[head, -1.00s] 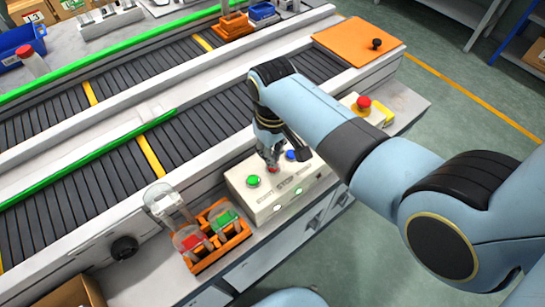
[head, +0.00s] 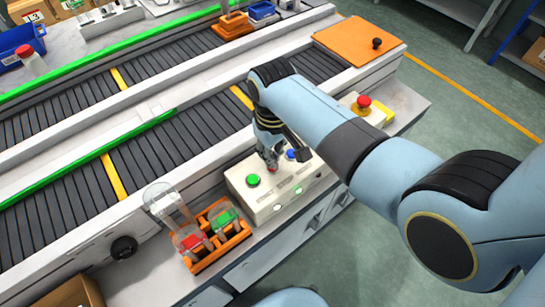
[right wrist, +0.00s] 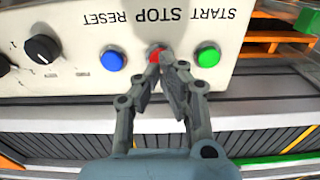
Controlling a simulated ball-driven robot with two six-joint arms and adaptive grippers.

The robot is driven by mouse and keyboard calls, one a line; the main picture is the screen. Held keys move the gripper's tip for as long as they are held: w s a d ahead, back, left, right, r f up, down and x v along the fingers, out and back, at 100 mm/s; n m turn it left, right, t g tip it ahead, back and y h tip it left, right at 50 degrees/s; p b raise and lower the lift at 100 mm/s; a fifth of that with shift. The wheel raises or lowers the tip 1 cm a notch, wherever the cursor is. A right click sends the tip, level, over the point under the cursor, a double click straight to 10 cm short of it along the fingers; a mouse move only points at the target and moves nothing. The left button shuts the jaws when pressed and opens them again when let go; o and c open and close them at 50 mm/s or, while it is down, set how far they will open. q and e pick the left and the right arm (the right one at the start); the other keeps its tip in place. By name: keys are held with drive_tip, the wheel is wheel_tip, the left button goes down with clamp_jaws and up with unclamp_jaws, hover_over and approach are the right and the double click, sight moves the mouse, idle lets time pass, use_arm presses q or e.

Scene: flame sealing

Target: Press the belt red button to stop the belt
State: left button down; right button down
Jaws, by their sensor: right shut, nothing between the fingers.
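The control box (head: 262,208) stands on the near ledge of the belt, with a green button (head: 253,180), a blue button (head: 292,155) and the red button between them. In the right wrist view the red button (right wrist: 154,54) sits at the STOP label, mostly uncovered. My right gripper (head: 272,168) is shut and empty, pointing down at the red button. In the right wrist view its fingertips (right wrist: 167,64) overlap the button's edge; I cannot tell how far it is pressed. The near belt (head: 60,213) carries yellow stripes. My left gripper is out of view.
An orange tray (head: 218,254) with clear-lidded holders is left of the box. A red mushroom button (head: 362,103) on a yellow base is to the right. A black knob (right wrist: 42,49) is beside the blue button. An orange plate (head: 345,42) covers the belt's far end.

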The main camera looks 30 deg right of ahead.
drive_tip(key=shift+f+b, duration=0.7)
drive_tip(key=shift+f, duration=0.35)
idle(0.4)
wheel_tip(320, 180, up, 3)
drive_tip(key=p, duration=0.3)
drive_tip(key=shift+r, duration=2.5)
